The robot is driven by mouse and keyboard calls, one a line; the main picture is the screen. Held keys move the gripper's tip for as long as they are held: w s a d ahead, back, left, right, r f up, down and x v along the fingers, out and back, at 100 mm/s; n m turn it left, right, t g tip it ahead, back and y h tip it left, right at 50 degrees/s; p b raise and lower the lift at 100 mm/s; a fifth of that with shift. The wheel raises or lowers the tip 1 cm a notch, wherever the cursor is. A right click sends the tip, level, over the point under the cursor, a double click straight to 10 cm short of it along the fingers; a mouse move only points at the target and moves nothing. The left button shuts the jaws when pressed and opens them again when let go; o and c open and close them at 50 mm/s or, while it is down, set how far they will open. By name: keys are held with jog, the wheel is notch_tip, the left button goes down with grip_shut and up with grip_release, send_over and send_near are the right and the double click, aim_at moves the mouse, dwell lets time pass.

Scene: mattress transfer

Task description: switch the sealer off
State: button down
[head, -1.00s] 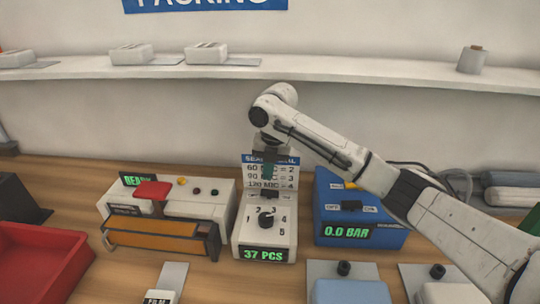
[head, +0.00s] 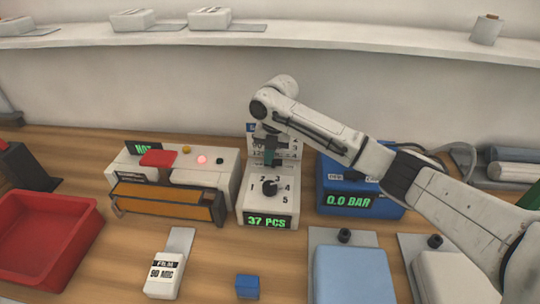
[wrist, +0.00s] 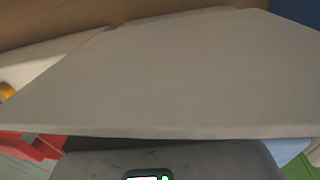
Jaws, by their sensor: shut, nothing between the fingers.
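The sealer (head: 205,172) is the white machine left of centre in the head view, with a red-topped lever (head: 158,158) and an orange front bar (head: 165,202). Its small green display (head: 145,149) seems to read HOT. A red lamp (head: 202,160) glows on top, between a yellow button (head: 187,149) and a dark button (head: 220,161). My gripper (head: 270,157) is shut and empty, above the back of the white dial box (head: 255,203), right of the sealer. The wrist view is mostly filled by a pale grey surface that I cannot identify.
The dial box has a black knob (head: 269,188) and reads 37 PCS. A blue pressure unit (head: 335,185) reading 0.0 BAR stands to its right. A red tray (head: 40,240) is at left. A film block (head: 165,275) and blue cube (head: 247,287) lie in front.

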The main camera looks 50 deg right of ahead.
jog(key=shift+s+f, duration=0.2)
jog(key=shift+s, duration=0.05)
jog(key=shift+s+d+r+p, duration=0.1)
jog(key=shift+s+d+p, duration=0.3)
jog(key=shift+s+d, duration=0.1)
